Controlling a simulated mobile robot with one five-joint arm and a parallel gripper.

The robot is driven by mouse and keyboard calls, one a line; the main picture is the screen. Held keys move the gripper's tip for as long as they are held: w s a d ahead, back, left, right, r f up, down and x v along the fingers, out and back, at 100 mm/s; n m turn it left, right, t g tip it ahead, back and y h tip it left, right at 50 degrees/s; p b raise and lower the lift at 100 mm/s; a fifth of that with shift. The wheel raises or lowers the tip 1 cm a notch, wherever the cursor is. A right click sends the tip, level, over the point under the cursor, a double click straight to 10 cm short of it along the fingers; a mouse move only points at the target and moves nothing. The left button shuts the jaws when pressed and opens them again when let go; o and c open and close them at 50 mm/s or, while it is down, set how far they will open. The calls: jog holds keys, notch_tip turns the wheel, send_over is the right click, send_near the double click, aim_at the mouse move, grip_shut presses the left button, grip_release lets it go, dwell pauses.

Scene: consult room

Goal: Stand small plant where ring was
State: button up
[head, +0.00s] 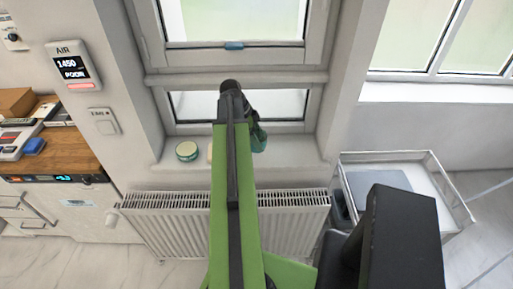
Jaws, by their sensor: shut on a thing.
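My gripper (250,113) is at the far end of my green arm, in front of the window and above the sill; its fingertips are mostly hidden. It is shut on a dark green thing (260,138), which shows just right of the arm. Too little of this thing shows to tell whether it is the small plant. I cannot make out a ring.
A round green-lidded tin (187,151) stands on the windowsill (295,152), left of my arm. A small beige thing beside it is mostly hidden by the arm. The sill right of the arm looks clear. A radiator (160,225) is below; a metal trolley (425,180) stands right.

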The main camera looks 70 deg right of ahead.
notch_tip(320, 180, down, 4)
jog(key=b, duration=0.2)
jog(key=shift+r+b, duration=0.1)
jog(key=shift+b, duration=0.3)
jog(key=shift+r, duration=0.2)
jog(key=shift+f, duration=0.15)
jog(key=o, duration=1.7)
jog(key=shift+o, duration=0.2)
jog(key=shift+r+p, duration=0.4)
jog(key=shift+p, duration=0.05)
jog(key=p+v, duration=1)
jog(key=v, duration=0.1)
jog(key=shift+w+r+p, duration=0.2)
jog(key=shift+p, duration=0.1)
